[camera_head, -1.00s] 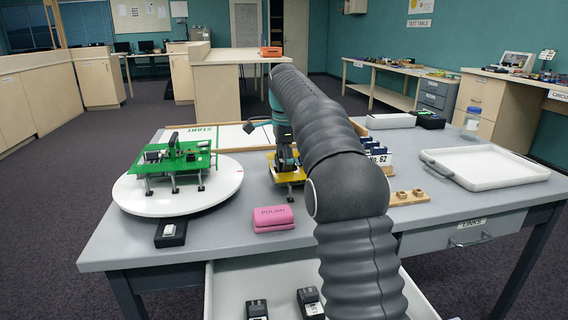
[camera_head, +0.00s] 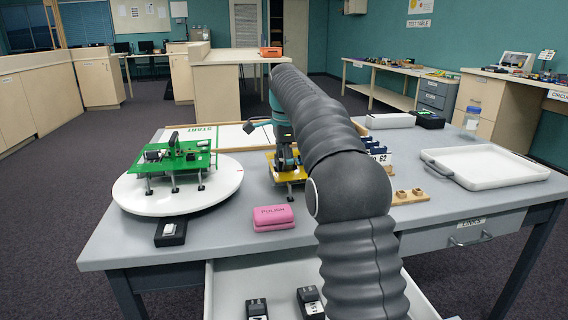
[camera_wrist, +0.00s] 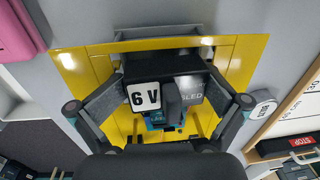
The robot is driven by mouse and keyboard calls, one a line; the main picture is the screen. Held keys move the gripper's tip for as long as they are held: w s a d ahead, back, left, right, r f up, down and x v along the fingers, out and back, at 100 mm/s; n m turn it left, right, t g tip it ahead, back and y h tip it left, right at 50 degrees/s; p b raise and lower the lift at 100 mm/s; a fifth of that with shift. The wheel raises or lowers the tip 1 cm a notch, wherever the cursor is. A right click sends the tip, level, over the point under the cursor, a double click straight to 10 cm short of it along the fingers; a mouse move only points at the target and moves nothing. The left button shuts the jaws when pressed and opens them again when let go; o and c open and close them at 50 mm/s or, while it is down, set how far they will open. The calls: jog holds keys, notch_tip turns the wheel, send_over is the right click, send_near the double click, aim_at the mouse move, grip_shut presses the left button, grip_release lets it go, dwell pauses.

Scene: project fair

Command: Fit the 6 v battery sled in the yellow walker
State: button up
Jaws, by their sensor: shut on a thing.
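The yellow walker (camera_head: 291,177) stands on the table, partly hidden behind my arm in the head view. In the wrist view its yellow deck (camera_wrist: 87,80) fills the middle. The 6 V battery sled (camera_wrist: 146,97) is a dark block with a white "6 V" label. My gripper (camera_wrist: 168,92) is shut on the sled, one finger at each side, over the middle of the deck. I cannot tell whether the sled is seated or still just above the walker. In the head view my gripper (camera_head: 286,158) is at the yellow walker, its fingertips hidden.
A green walker (camera_head: 180,155) stands on a round white turntable (camera_head: 140,198) at left. A pink "POLISH" block (camera_head: 273,217) lies in front of the yellow walker. A wooden holder (camera_head: 408,196) and a white tray (camera_head: 484,166) are at right. An open drawer (camera_head: 232,290) holds dark battery units.

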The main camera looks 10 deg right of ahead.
jog(key=shift+s+d+f, duration=0.1)
jog(key=shift+f, duration=1.05)
jog(key=o, duration=1.3)
jog(key=shift+w+r+p, duration=0.15)
jog(key=shift+r+p, duration=0.1)
jog(key=shift+r, duration=0.45)
jog(key=shift+w+r+p, duration=0.15)
jog(key=shift+r+p, duration=0.05)
jog(key=shift+r, duration=3.1)
jog(key=shift+s, duration=0.1)
